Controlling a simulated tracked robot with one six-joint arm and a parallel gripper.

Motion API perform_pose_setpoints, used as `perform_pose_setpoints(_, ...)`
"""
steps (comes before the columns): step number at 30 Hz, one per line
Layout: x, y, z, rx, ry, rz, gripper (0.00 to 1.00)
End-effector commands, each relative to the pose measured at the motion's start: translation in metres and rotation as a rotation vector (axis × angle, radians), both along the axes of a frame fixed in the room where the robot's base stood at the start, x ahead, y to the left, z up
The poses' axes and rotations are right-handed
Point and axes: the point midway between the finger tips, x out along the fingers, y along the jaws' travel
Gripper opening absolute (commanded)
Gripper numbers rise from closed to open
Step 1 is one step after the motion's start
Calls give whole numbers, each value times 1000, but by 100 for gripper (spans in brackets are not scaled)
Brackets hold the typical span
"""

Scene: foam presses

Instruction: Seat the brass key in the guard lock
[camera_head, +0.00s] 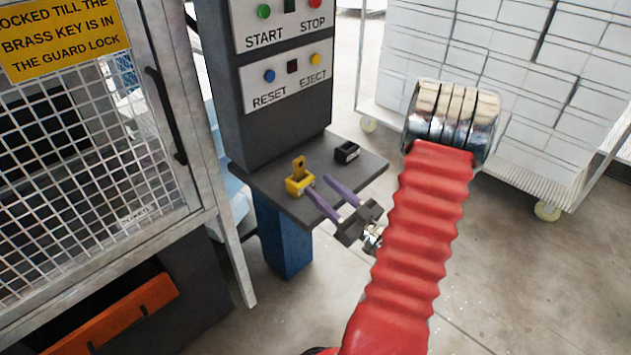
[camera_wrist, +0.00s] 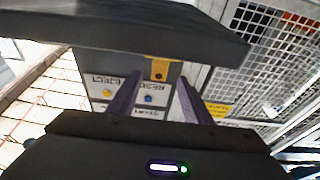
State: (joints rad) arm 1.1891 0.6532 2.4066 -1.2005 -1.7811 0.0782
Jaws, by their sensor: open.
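The brass key (camera_head: 299,164) stands upright in a yellow block (camera_head: 298,186) on the grey shelf (camera_head: 265,183) of the control post. It also shows in the wrist view as a brass tab with a hole (camera_wrist: 160,71). My gripper (camera_head: 316,184) is open, its two purple fingers pointing at the shelf's near edge, just right of the yellow block. In the wrist view the key appears between the fingertips (camera_wrist: 159,80), beyond them. A small black block with a slot (camera_head: 347,152) sits farther right on the shelf. No label shows which block is the guard lock.
The control post (camera_head: 285,115) with START, STOP, RESET and EJECT buttons rises behind the shelf. A mesh guard door (camera_head: 85,150) with a yellow sign (camera_head: 60,38) stands left. A cart of white boxes (camera_head: 480,60) stands back right. My red arm covers part of the floor.

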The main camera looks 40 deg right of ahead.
Motion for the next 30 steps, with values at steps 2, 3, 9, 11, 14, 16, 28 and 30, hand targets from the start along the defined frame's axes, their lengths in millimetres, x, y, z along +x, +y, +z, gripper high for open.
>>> perform_pose_setpoints(2, -11, -1, -3, 3, 0, -3, 45)
perform_pose_setpoints(3, -15, -2, -4, 3, -1, -3, 45)
perform_pose_setpoints(9, -36, -2, -9, 1, -1, -3, 45)
perform_pose_setpoints(11, -41, -2, -10, 1, -1, -2, 45)
perform_pose_setpoints(14, -45, -2, -11, 1, -1, -2, 45)
perform_pose_setpoints(16, -47, -1, -11, 0, -1, -1, 45)
perform_pose_setpoints(28, -47, -1, -11, 0, -1, 0, 45)
perform_pose_setpoints(30, -47, -1, -11, 0, -1, 0, 45)
